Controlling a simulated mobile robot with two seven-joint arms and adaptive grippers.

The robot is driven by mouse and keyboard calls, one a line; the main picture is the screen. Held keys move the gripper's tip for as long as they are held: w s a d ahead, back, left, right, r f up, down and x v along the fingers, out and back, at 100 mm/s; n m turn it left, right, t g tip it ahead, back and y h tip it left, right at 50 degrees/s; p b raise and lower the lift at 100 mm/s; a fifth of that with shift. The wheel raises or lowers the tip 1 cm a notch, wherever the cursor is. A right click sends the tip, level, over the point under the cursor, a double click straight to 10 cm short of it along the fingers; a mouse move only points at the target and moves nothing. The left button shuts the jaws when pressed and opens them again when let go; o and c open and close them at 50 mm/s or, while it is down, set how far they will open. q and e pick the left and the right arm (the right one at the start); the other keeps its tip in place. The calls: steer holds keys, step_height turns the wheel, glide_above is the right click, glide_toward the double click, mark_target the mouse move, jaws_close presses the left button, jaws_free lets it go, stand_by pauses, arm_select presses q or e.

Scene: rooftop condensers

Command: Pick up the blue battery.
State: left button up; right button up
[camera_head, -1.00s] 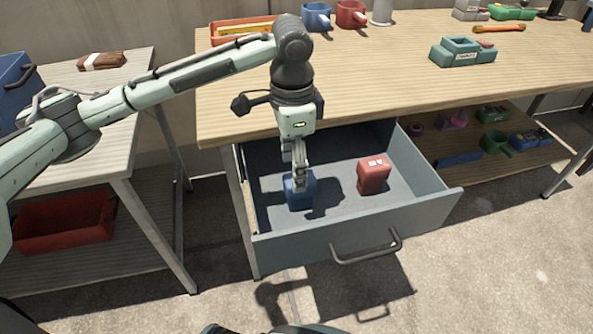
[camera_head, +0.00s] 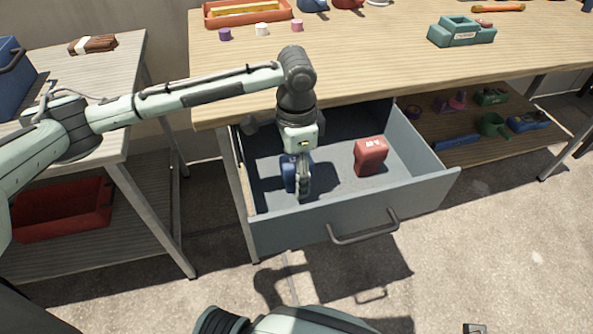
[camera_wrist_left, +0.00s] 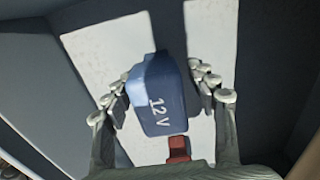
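The blue battery (camera_head: 288,174) stands in the open grey drawer (camera_head: 345,234), near its left side. My left gripper (camera_head: 303,190) is low in the drawer and partly covers the battery in the head view. In the left wrist view, the battery (camera_wrist_left: 160,92), marked 12 V, lies between the two spread fingers of the left gripper (camera_wrist_left: 163,101). A narrow gap seems to show between each finger and the battery, so the gripper looks open. My right gripper is not in view.
A red battery (camera_head: 370,155) stands in the drawer, right of the blue one. The wooden workbench top (camera_head: 370,75) overhangs the drawer's back. The drawer walls stand close around the gripper. A side table (camera_head: 75,78) stands at the left.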

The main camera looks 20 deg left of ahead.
arm_select(q)
jaws_close()
steer(key=shift+r, duration=0.1)
stand_by(0.3)
